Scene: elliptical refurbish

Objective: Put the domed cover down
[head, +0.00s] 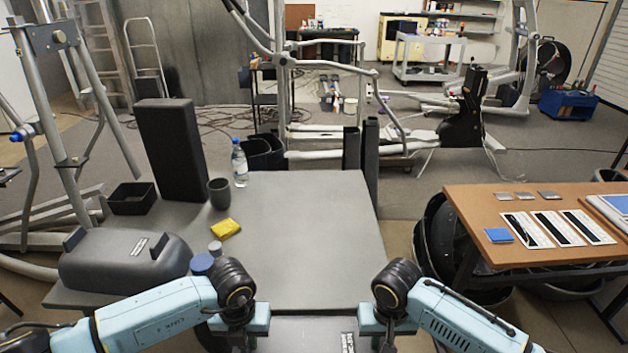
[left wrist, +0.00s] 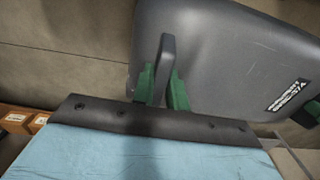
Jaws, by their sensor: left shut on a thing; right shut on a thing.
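A grey domed cover (head: 308,335) with a white label shows only in part at the bottom edge of the head view, between my two grippers. It fills much of the left wrist view (left wrist: 225,50). There the green fingers of my left gripper (left wrist: 163,90) are shut on its upright dark handle. In the head view my left gripper (head: 246,328) and right gripper (head: 377,328) are at the near side of the grey table (head: 305,235). Their fingertips and the cover's underside are hidden there. My right gripper is shut, and its hold on the cover's right side is mostly out of frame.
Another grey domed cover (head: 125,262) lies at the table's left front. A dark upright box (head: 172,150), black tray (head: 132,198), cup (head: 219,193), bottle (head: 239,163), yellow cloth (head: 226,229) and blue-lidded jar (head: 202,264) stand left. The table's middle and right are clear. A wooden desk (head: 475,215) stands right.

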